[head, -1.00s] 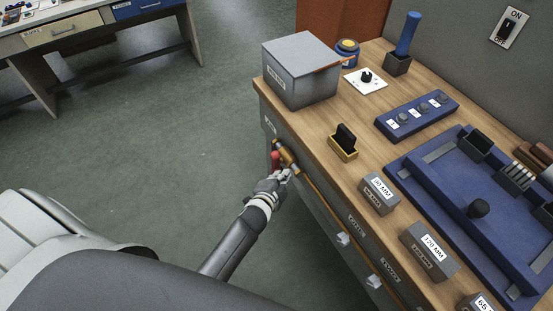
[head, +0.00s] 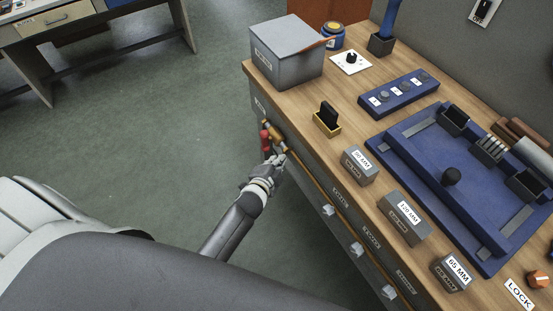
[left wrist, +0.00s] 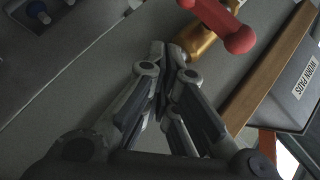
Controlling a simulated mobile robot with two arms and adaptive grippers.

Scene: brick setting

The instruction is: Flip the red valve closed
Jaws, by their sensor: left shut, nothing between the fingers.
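The red valve handle (head: 265,139) is on a brass valve body (head: 273,129) at the front side of the wooden-topped bench, near its far left corner. In the left wrist view the red handle (left wrist: 222,22) lies across the brass body (left wrist: 196,42), just beyond the fingertips. My left gripper (head: 278,161) is just below and beside the valve. In the left wrist view my left gripper (left wrist: 167,50) has its fingertips together with nothing between them. Its tips look close to the brass body; I cannot tell whether they touch. My right gripper is not in view.
A brass pipe (head: 311,178) runs along the bench front, above drawers with pale knobs. On the bench top (head: 300,100) stand a grey lidded box (head: 285,55), labelled grey blocks (head: 403,217) and a blue tray (head: 420,160). The green floor to the left is open.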

